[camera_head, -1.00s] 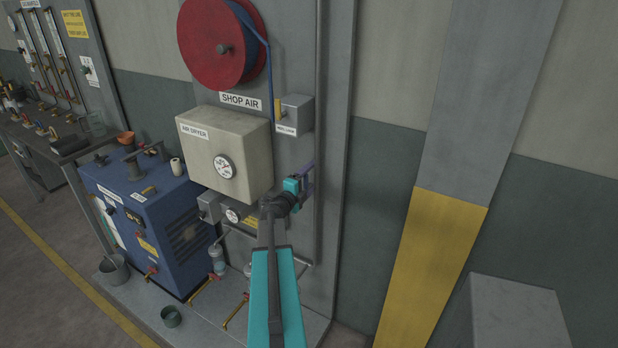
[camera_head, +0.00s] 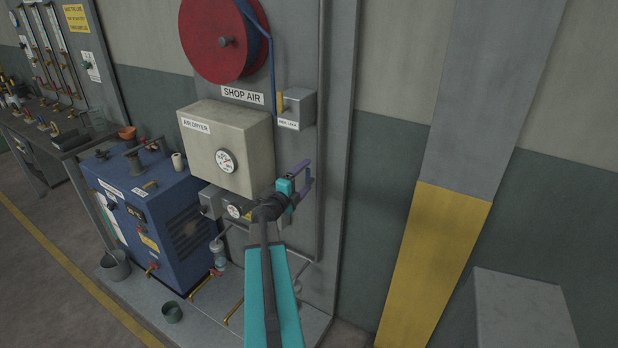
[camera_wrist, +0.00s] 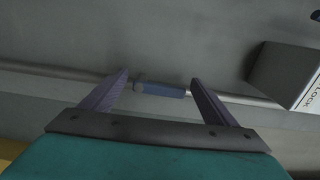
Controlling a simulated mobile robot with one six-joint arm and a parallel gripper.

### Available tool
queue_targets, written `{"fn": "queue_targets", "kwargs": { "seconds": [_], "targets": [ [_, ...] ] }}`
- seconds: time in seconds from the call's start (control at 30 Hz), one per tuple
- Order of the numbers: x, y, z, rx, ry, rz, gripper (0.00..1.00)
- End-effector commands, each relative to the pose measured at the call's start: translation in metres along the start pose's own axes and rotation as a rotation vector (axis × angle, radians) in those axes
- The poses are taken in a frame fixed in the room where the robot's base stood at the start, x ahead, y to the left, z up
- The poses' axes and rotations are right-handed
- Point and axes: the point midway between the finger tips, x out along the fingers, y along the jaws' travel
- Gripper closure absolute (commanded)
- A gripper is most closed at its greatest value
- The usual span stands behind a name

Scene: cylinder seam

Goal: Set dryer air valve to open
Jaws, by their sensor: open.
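My gripper (camera_head: 305,179) is open, with purple fingers, just right of the beige air dryer box (camera_head: 232,155), close to the grey panel. In the wrist view, the fingers (camera_wrist: 159,84) stand on either side of a short blue handle (camera_wrist: 164,90) on a thin grey pipe (camera_wrist: 235,98). The handle appears to lie along the pipe. I see clear gaps to both fingers, but cannot tell its depth between them. No label on it is readable. In the head view, my gripper and arm hide that spot.
A grey box (camera_head: 300,108) with a label sits above my gripper and also shows in the wrist view (camera_wrist: 283,74). A gauge (camera_head: 235,212) and grey fittings are below the dryer. A red hose reel (camera_head: 215,62) hangs above. A blue compressor cabinet (camera_head: 160,235) stands left.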

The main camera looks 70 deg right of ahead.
Motion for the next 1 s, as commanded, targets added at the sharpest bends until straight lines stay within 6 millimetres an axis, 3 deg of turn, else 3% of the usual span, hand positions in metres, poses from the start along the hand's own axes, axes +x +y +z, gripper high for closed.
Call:
{"fn": "queue_targets", "kwargs": {
  "seconds": [0.6,1.0],
  "targets": [
    [-0.071,0.002,-0.002,-0.001,0.000,0.001,0.19],
    [-0.091,0.001,-0.002,-0.001,0.002,0.001,0.19]
  ]
}}
